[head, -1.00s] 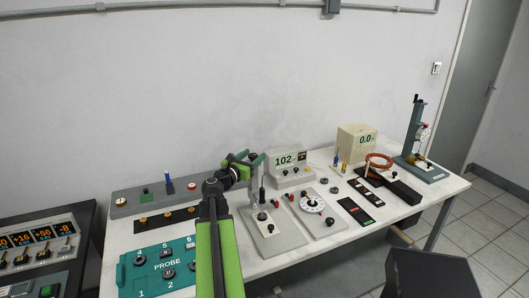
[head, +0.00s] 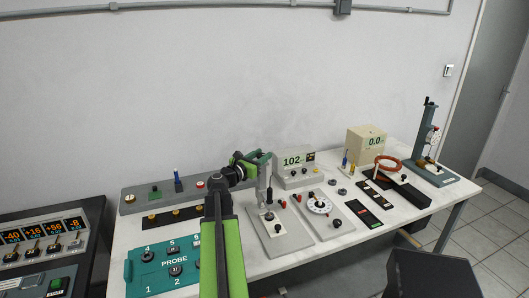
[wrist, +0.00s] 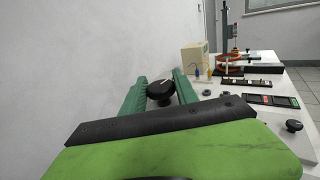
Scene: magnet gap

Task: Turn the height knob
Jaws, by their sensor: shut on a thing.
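A round black knob (wrist: 160,90) with a white pointer line shows in the wrist view. The two green fingers of my gripper (wrist: 158,80) stand on either side of it, and my gripper is shut on it. In the head view my gripper (head: 263,156) is at the top of a grey upright column (head: 263,180) on a grey base plate (head: 268,238). The knob itself is hidden by the fingers there.
A meter reading 102 (head: 292,161) stands just right of my gripper. A dial plate (head: 320,204), a beige meter box (head: 361,147) and a copper coil (head: 388,163) lie further right. A teal PROBE panel (head: 150,278) is at the front left. The wall is close behind.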

